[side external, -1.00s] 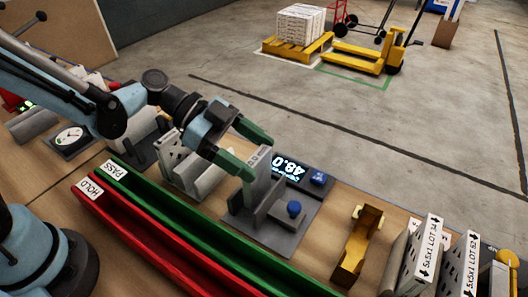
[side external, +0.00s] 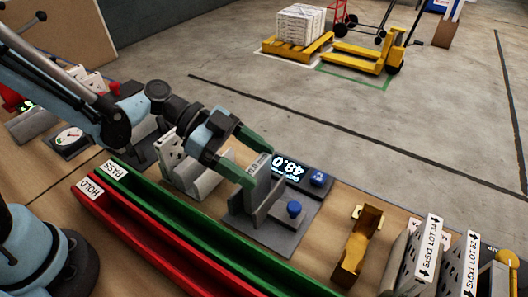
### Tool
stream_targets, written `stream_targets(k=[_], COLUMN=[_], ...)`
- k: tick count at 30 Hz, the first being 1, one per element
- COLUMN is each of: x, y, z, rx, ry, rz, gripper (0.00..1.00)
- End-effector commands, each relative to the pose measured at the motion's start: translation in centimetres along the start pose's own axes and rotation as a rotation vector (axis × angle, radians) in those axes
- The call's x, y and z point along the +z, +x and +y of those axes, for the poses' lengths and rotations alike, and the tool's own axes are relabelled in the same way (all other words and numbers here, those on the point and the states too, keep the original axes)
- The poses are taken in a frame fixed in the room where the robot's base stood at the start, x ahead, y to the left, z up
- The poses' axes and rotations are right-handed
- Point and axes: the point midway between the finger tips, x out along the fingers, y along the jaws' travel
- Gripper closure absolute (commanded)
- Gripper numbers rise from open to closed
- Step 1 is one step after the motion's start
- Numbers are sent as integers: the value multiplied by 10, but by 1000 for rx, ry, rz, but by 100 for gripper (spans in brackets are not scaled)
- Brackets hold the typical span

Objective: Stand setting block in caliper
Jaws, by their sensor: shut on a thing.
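The setting block (side external: 258,163) is a grey upright block with a white label on its top end. My gripper (side external: 257,170) is shut on its upper part, with one green finger on each side. The caliper (side external: 284,243) has a grey base, upright grey jaws, a blue knob (side external: 294,208) and a dark display (side external: 288,167) reading 48.0, upside down in this view. The block stands upright over the caliper, at its jaws. Its lower part is partly hidden by the near jaw, and I cannot tell whether it touches the base.
A green PASS channel (side external: 190,222) and a red HOLD channel (side external: 150,240) run along the near side. A yellow cradle (side external: 357,250) stands right of the caliper. White boxed filters (side external: 420,262) stand farther right. A grey holder (side external: 195,178) is left of the caliper.

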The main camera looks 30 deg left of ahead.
Motion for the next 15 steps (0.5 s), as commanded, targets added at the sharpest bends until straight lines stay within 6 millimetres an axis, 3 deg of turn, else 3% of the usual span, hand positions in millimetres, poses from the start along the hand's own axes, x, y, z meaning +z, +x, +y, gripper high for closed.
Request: stream_targets(k=[1,2,6,15], x=[0,0,0,-1], y=[0,0,0,-1], z=[0,0,0,0], rx=[0,0,0,0], ry=[0,0,0,0], rz=[2,2,1,-1], gripper=[98,22,1,0])
